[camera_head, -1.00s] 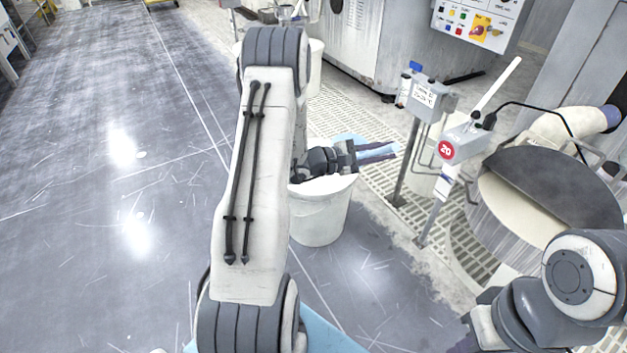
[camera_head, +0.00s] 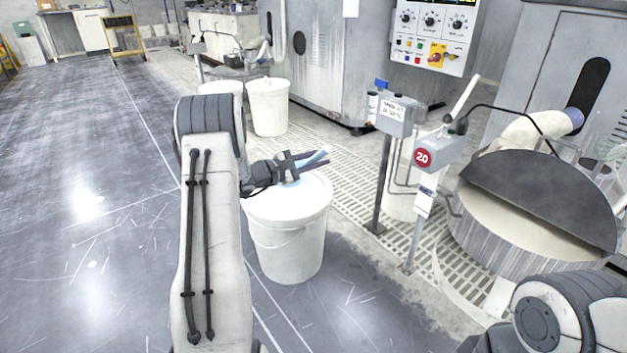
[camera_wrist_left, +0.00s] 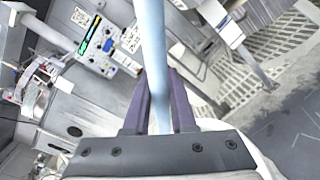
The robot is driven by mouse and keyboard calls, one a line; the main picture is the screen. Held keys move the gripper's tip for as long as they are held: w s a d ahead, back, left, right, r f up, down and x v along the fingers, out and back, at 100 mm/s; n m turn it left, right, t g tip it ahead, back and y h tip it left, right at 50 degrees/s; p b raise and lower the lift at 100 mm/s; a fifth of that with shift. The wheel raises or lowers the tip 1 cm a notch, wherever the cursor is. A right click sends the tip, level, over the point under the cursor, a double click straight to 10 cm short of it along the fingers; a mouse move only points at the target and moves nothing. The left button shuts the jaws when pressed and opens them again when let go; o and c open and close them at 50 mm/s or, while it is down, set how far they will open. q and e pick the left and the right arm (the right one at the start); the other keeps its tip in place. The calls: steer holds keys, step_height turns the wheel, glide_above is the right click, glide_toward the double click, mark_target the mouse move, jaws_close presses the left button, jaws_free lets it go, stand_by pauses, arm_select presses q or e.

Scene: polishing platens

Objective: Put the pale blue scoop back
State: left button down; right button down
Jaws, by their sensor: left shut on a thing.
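The pale blue scoop (camera_head: 323,153) is between the dark fingers of my left gripper (camera_head: 318,161), over the white bucket in the head view. In the left wrist view, its pale blue shaft (camera_wrist_left: 152,40) runs up the picture between the purple-grey fingers of the left gripper (camera_wrist_left: 158,85), which is shut on it. A little pale blue also shows below the gripper in the head view. The rest of the scoop is hidden by the gripper. The right arm shows at the lower right of the head view, but its gripper is out of frame.
The white bucket (camera_head: 289,245) stands on the floor under the gripper. Right of it are a post with a labelled grey box (camera_head: 397,114), a stand with a red "20" sign (camera_head: 423,157) and a round platen machine (camera_head: 540,205). More buckets (camera_head: 268,106) stand behind. Floor at left is clear.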

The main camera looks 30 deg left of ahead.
arm_select(q)
steer(key=shift+a+f, duration=0.4)
steer(key=shift+a, duration=0.15)
step_height(320, 180, down, 4)
steer(key=b, duration=0.3)
steer(key=shift+r, duration=0.15)
steer(key=c, duration=0.7)
jaws_free()
steer(key=shift+c, duration=0.2)
